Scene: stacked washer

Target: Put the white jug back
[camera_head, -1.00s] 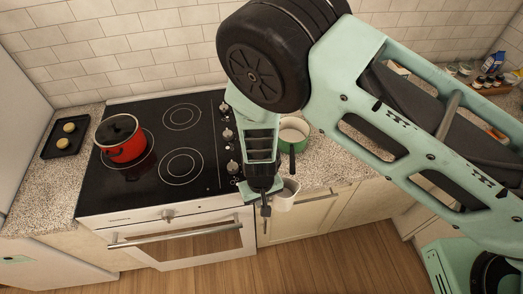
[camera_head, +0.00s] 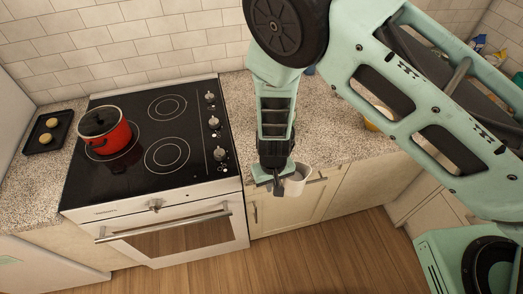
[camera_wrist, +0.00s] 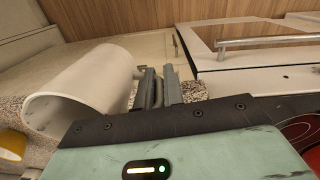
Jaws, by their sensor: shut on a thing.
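The white jug (camera_head: 297,181) hangs by the front edge of the counter, just right of the stove. My gripper (camera_head: 278,187) is at the jug's left side. In the wrist view the jug (camera_wrist: 85,88) lies tilted on its side in the picture, its open mouth toward the lower left. The fingers of my gripper (camera_wrist: 160,86) are close together at the jug's right side, shut on its handle. The handle is mostly hidden by the fingers.
A black stove (camera_head: 155,135) carries a red pot (camera_head: 106,134) at its left. A dark tray (camera_head: 47,132) with two round pieces lies further left. The speckled counter (camera_head: 335,115) right of the stove has bare room, partly hidden by my arm. A yellow object (camera_head: 371,126) sits there.

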